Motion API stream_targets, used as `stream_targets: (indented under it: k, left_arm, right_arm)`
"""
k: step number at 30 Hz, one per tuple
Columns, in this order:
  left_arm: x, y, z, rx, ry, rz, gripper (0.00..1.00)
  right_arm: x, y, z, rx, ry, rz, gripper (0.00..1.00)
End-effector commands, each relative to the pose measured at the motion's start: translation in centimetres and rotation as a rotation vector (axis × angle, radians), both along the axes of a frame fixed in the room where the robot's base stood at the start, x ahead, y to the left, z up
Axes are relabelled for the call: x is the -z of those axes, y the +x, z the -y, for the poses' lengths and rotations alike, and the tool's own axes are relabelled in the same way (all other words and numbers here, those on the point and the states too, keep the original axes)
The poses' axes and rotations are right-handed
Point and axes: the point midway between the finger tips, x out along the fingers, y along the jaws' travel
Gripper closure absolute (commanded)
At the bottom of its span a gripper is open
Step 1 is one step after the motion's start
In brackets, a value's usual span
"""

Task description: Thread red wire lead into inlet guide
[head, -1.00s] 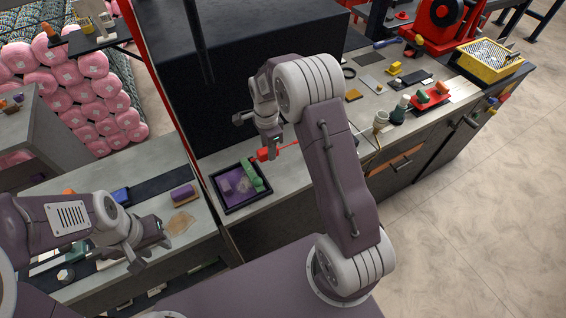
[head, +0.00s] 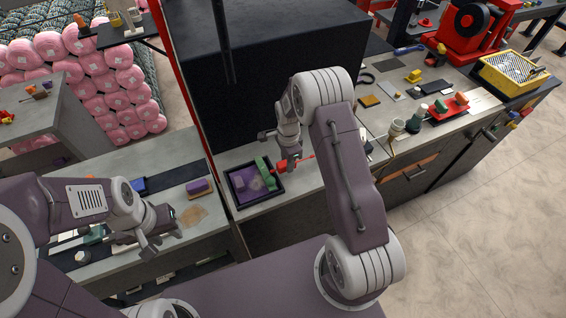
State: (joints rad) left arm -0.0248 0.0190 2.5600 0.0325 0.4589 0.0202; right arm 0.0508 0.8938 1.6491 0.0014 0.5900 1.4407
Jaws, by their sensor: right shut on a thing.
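My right gripper (head: 291,163) is above the bench beside a shallow black tray, shut on the red wire lead. The red lead (head: 282,168) shows as a small red piece at the fingertips, with a thin red line running right behind my arm. In the tray are a green block (head: 265,173) and purple pieces (head: 244,183). I cannot clearly pick out the inlet guide; a large dark machine housing (head: 275,70) stands behind the gripper. My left gripper (head: 158,246) is open and empty over the left bench's front part.
The black tray's rim (head: 232,205) sits at the bench's left end. A purple block (head: 198,186) lies on the left bench beside a tan patch (head: 194,215). Tools, a red tray (head: 449,108) and a yellow bin (head: 509,76) crowd the bench's right end.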

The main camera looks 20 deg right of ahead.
Motion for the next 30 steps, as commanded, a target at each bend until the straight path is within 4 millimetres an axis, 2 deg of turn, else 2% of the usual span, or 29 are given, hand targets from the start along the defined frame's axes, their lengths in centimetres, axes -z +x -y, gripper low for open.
stream_targets:
  k: [1, 6, 12, 30]
  left_arm:
    - [0.7, 0.0, 0.0, 0.0, 0.0, 0.0, 0.64]
    - [1.6, 0.0, 0.0, 0.0, 0.0, 0.0, 0.64]
    - [2.2, 0.0, 0.0, 0.0, 0.0, 0.0, 0.64]
    - [2.3, 0.0, 0.0, 0.0, 0.0, 0.0, 0.64]
  right_arm:
    - [0.8, 0.1, 0.5, 0.002, 0.0, 0.001, 1.0]
    - [2.1, 0.2, 2.0, 0.002, 0.0, 0.0, 1.0]
    - [3.0, 0.3, 3.2, 0.001, 0.0, 0.001, 1.0]
    - [3.2, 0.3, 3.5, 0.0, 0.0, 0.0, 1.0]
